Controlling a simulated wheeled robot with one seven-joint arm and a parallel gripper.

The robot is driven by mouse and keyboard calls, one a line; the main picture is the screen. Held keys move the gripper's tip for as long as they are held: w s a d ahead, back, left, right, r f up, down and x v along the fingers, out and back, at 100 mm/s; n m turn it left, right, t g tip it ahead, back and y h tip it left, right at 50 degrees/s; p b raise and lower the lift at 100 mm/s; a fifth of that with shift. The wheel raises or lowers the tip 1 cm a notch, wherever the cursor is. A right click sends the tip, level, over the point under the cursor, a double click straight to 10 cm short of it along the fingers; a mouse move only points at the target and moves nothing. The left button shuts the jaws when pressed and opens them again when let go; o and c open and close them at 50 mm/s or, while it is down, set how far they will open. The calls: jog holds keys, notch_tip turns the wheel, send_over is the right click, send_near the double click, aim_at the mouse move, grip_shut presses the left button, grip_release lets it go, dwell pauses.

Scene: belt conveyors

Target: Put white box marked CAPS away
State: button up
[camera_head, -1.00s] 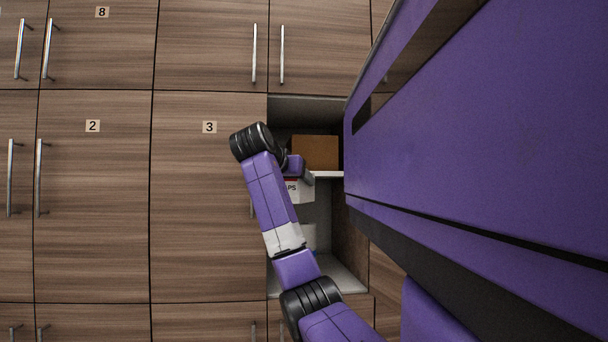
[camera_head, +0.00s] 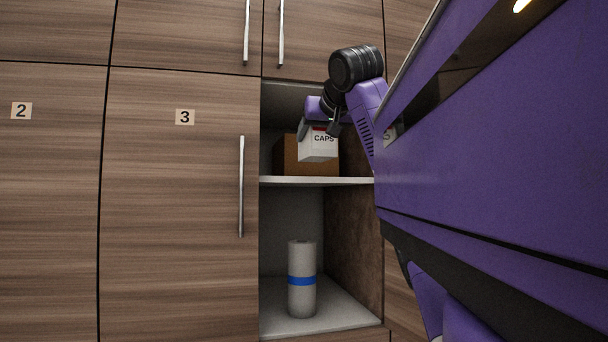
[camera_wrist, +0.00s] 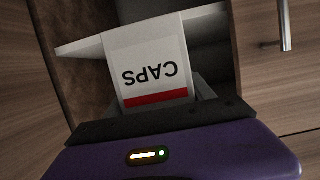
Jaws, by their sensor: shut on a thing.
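The white box marked CAPS (camera_head: 318,148), with a red band along its top, is held in my gripper (camera_head: 325,124). In the head view it hangs at the upper compartment of the open cabinet, above the shelf (camera_head: 300,181) and in front of a brown box. It also shows in the wrist view (camera_wrist: 150,62), its lettering upside down, with the shelf edge (camera_wrist: 80,47) beyond it. My gripper is shut on the box's top part. I cannot tell how far inside the compartment the box is.
The brown box (camera_head: 291,156) stands on the upper shelf. A white roll with a blue band (camera_head: 302,283) stands upright in the lower compartment. Closed door 3 (camera_head: 180,220) is left of the opening, with a protruding vertical handle (camera_head: 241,187).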

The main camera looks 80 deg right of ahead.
jog(key=p+x, duration=0.2)
jog(key=x, duration=0.3)
jog(key=r+p+x, duration=0.1)
jog(key=p+x, duration=0.2)
jog(key=x, duration=0.3)
jog(key=r+p+x, duration=0.1)
jog(key=p+x, duration=0.1)
jog(key=x, duration=0.4)
jog(key=shift+w+d+r, duration=0.1)
jog(key=shift+d+r, duration=0.1)
jog(key=shift+d, duration=0.35)
jog(key=shift+w+f, duration=0.1)
jog(key=shift+f, duration=0.35)
jog(key=shift+f, duration=0.1)
jog(key=shift+f, duration=0.15)
jog(key=o, duration=1.8)
jog(key=shift+c, duration=0.2)
